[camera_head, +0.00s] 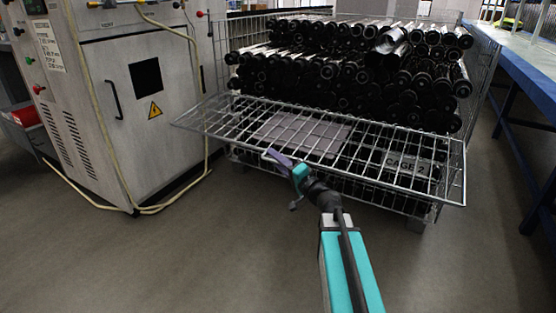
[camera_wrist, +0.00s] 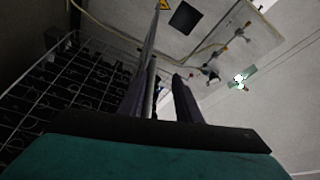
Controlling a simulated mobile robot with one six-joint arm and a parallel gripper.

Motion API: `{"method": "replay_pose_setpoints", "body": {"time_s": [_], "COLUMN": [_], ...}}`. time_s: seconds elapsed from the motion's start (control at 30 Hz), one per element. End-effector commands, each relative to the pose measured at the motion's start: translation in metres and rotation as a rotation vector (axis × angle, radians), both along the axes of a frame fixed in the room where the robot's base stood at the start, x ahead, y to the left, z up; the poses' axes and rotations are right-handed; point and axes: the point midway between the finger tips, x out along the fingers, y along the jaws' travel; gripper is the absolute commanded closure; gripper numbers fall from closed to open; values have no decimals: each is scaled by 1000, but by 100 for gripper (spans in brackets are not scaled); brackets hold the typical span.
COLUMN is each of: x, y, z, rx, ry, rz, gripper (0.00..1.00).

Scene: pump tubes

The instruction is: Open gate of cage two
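Cage two is a wire-mesh cage (camera_head: 480,62) filled with stacked black tubes. A plate reading "...GE 2" (camera_head: 408,166) shows on its lower front, behind wire. Its gate (camera_head: 225,119), a wire panel, is folded outward and lies nearly flat in front of the tubes. My gripper (camera_head: 281,160) is at the gate's outer edge, left of its middle. In the wrist view my two fingers (camera_wrist: 164,95) stand apart, with a thin grey bar between them, close to the left finger. A gap shows beside the right finger. Contact with the bar is unclear.
A grey machine cabinet (camera_head: 133,130) with hanging yellow cables stands left of the cage. A blue-edged workbench (camera_head: 525,75) runs along the right. The floor (camera_head: 180,260) in front is clear. A grey panel (camera_head: 300,135) shows at the gate's middle.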

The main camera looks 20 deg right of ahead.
Motion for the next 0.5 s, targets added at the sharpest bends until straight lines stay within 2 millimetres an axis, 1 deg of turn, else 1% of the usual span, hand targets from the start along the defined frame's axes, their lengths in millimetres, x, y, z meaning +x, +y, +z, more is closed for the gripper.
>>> {"method": "replay_pose_setpoints", "body": {"time_s": [0.27, 0.37, 0.5], "x": [-3, -8, -19], "y": [-3, -5, -9], "z": [2, 1, 0], "rx": [2, 3, 2], "ry": [-2, -1, -1], "rz": [-3, -3, -5], "gripper": [72, 72, 72]}}
